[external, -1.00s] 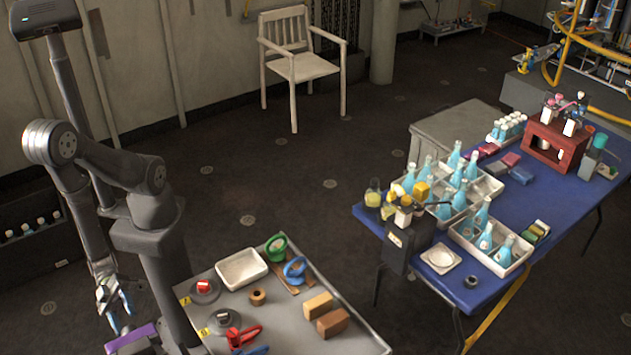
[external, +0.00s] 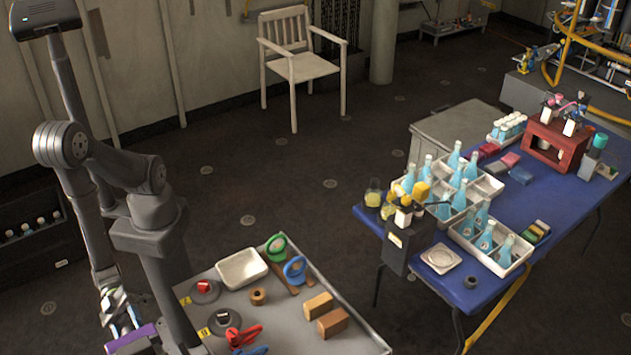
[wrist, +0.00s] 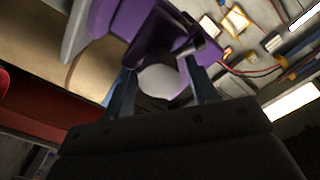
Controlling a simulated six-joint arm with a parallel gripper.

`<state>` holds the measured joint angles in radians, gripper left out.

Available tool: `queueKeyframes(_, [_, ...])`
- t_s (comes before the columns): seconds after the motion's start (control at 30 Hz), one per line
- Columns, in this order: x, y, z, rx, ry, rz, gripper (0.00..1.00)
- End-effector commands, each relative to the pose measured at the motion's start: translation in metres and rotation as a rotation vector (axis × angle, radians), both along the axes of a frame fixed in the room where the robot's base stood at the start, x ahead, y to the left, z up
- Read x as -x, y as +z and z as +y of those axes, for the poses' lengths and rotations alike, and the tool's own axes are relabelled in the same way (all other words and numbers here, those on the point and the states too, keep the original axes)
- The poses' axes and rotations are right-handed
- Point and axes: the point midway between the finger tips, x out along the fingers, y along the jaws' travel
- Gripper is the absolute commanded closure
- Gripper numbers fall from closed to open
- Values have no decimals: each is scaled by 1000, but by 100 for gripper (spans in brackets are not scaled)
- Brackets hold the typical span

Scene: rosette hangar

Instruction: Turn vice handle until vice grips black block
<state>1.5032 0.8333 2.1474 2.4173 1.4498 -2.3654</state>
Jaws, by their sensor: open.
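A purple vice (external: 131,338) shows at the lower left of the external view, partly cut off by my arm. In the wrist view its purple body (wrist: 150,28) fills the upper middle. A pale round knob (wrist: 158,82), apparently part of the vice handle, lies between my fingers, with a dark rod end (wrist: 203,46) near it. My gripper (wrist: 162,92) is open, with one blue-grey finger on each side of the knob. Whether they touch it I cannot tell. In the external view my gripper (external: 122,318) is just above the vice. I cannot make out the black block.
A grey table (external: 356,338) right of my base holds a white tray (external: 242,268), clamps and brown blocks (external: 325,312). A blue table (external: 395,228) with bottles stands farther right. In the wrist view, cables and small parts lie at upper right and a red surface (wrist: 35,122) at left.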

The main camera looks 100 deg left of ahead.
Motion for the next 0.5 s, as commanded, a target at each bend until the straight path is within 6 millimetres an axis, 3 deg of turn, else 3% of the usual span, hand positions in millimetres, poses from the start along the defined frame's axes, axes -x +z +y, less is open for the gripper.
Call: queueKeyframes(0.5, [0,0,0,388,0,387,47])
